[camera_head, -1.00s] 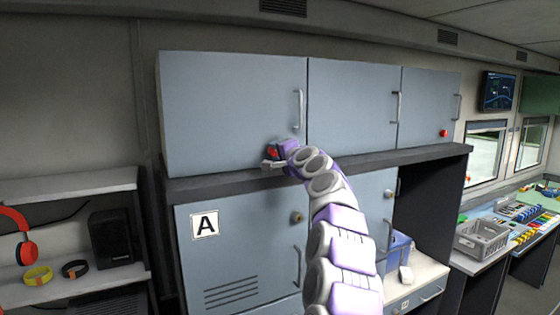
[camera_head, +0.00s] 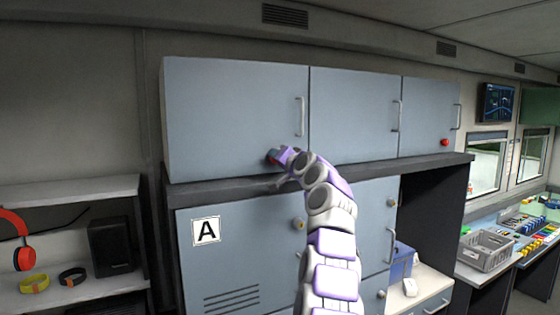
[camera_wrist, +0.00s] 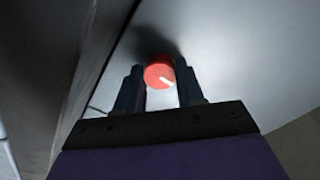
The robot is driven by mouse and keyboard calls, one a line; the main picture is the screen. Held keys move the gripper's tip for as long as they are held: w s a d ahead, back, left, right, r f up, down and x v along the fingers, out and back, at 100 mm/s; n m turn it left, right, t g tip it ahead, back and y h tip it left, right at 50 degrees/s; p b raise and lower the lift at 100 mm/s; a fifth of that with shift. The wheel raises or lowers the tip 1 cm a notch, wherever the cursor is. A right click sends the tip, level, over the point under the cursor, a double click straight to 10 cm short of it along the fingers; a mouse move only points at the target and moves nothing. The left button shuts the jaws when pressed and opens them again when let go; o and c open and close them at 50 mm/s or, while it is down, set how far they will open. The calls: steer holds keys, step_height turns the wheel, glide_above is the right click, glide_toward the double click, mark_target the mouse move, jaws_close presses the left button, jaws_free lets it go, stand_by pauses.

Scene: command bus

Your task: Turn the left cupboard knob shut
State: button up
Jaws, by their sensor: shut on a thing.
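The left cupboard knob is red with a white pointer mark; it shows in the wrist view (camera_wrist: 158,75) between my two dark fingers. The white mark points toward the lower right there. My gripper (camera_wrist: 161,88) is shut on the knob. In the head view my gripper (camera_head: 274,157) is at the lower right part of the left upper cupboard door (camera_head: 230,110), and a bit of the red knob (camera_head: 271,159) shows beside it. The door looks flush with its neighbour. A second red knob (camera_head: 445,142) sits on the right upper door.
A dark ledge (camera_head: 220,190) runs just below the upper doors, close under my gripper. A vertical handle (camera_head: 300,117) stands to the right above it. The lower cabinet with an "A" label (camera_head: 206,231) is below. Shelves with red headphones (camera_head: 22,245) are at the left.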

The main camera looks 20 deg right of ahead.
steer(key=shift+w+f, duration=0.15)
steer(key=shift+f, duration=0.25)
steer(key=o, duration=0.9)
steer(key=shift+w, duration=0.1)
steer(key=shift+o, duration=0.7)
steer(key=shift+r, duration=0.2)
steer(key=shift+s, duration=0.2)
steer(key=s+b, duration=0.7)
steer(key=s, duration=1)
steer(key=shift+d, duration=0.4)
steer(key=shift+a+f, duration=0.1)
